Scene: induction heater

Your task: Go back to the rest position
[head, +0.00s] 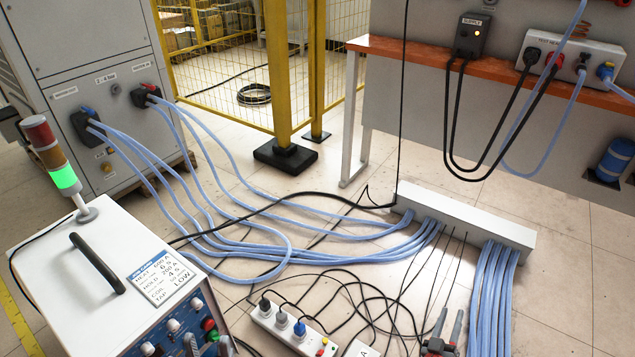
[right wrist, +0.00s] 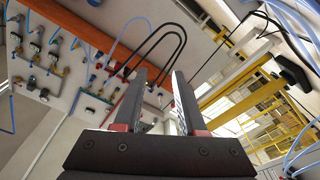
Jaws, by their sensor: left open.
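One gripper of mine shows at the bottom edge of the head view, right of centre, and I take it for my right gripper (head: 447,322). Its two dark fingers with red at the base point away from me, with a gap between them. In the right wrist view the same two fingers of my right gripper (right wrist: 161,75) stand apart with nothing between them. The black gripper body fills the bottom of that view. My left gripper is not seen in either view. No object is held.
A white heater cabinet (head: 110,255) with a lit green signal tower (head: 62,178) stands at left. Blue hoses (head: 330,257) run over the floor into a grey cable duct (head: 470,218). A power strip (head: 290,325) lies in front. An orange shelf (head: 420,55) and yellow fence (head: 283,90) stand behind.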

